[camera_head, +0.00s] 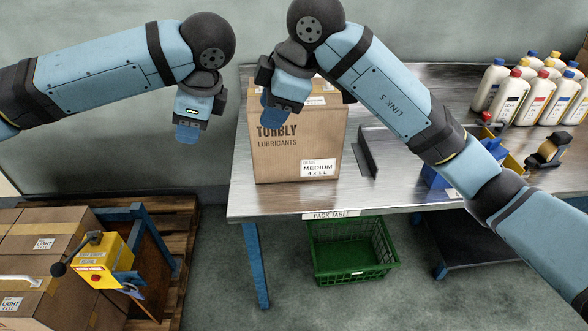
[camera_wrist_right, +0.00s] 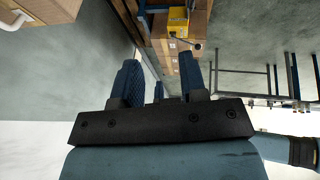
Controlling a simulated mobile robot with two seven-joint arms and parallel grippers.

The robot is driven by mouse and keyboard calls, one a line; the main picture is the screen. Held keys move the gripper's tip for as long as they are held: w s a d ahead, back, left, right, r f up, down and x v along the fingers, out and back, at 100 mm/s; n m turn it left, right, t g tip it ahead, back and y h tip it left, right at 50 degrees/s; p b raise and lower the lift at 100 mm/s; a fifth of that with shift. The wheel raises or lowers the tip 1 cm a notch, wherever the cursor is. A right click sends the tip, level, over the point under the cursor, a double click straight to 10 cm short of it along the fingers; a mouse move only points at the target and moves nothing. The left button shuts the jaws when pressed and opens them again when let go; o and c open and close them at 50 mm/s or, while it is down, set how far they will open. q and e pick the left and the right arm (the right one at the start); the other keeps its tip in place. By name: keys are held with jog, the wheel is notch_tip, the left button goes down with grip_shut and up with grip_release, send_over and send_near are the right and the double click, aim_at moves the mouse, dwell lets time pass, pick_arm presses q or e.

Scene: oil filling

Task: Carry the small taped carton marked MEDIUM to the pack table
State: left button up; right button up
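The taped carton marked MEDIUM (camera_head: 290,150) stands upright on the pack table (camera_head: 400,203), near its left end.
Cartons marked LIGHT (camera_head: 40,243) lie on a wooden pallet (camera_head: 180,225) at lower left, beside a yellow device (camera_head: 100,262). A grey upright bracket (camera_head: 366,150) stands right of the carton. Several bottles (camera_head: 530,95) stand at the table's right. A green crate (camera_head: 352,262) is below.

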jog(key=v, duration=0.9)
jog(key=shift+d+r, duration=0.15)
jog(key=shift+d, duration=0.05)
jog(key=shift+w, duration=0.1)
